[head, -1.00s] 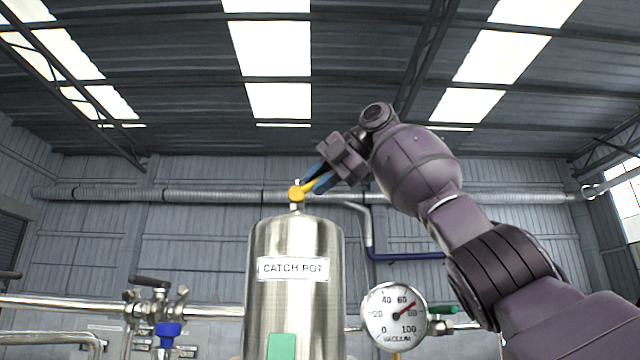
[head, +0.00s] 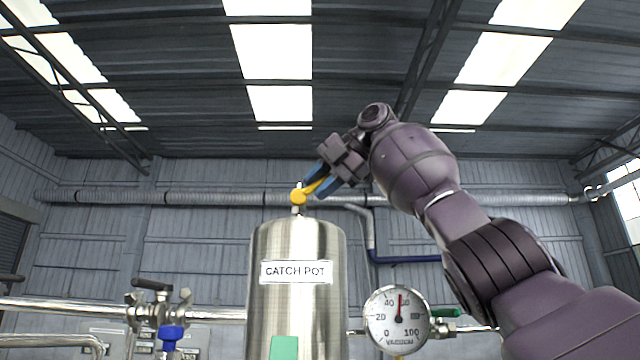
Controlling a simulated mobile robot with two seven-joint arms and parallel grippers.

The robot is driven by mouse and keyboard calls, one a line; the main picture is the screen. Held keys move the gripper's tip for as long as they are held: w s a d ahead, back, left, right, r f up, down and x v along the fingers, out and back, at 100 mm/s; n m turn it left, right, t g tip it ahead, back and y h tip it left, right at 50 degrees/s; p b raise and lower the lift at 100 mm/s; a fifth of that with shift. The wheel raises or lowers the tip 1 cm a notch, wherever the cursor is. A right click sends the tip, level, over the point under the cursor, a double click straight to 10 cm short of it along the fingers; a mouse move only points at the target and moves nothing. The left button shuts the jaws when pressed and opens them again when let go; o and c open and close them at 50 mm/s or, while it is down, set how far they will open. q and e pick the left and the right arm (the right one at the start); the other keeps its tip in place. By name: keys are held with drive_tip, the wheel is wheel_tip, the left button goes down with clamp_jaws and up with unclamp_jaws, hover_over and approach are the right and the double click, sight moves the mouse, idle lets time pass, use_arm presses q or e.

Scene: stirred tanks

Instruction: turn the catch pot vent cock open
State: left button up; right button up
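The catch pot (head: 297,240) is an upright steel vessel with a label reading CATCH POT. The yellow vent cock (head: 298,197) sits on a short stem at its top, its lever slanting up to the right. My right gripper (head: 315,190) reaches in from the right with its blue fingers on either side of the lever. The fingers look spread apart; contact with the lever is hard to make out. The vacuum gauge (head: 397,318) right of the pot has its needle pointing nearly straight up, near mid-scale. My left gripper is not in view.
A valve with a blue part (head: 171,332) and steel pipes stand left of the pot. A green-handled valve (head: 444,313) is right of the gauge. A large duct (head: 150,197) runs along the back wall. The space above and left of the cock is clear.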

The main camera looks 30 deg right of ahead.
sight(328, 176)
drive_tip(key=shift+v, duration=3.8)
drive_tip(key=shift+c, duration=0.2)
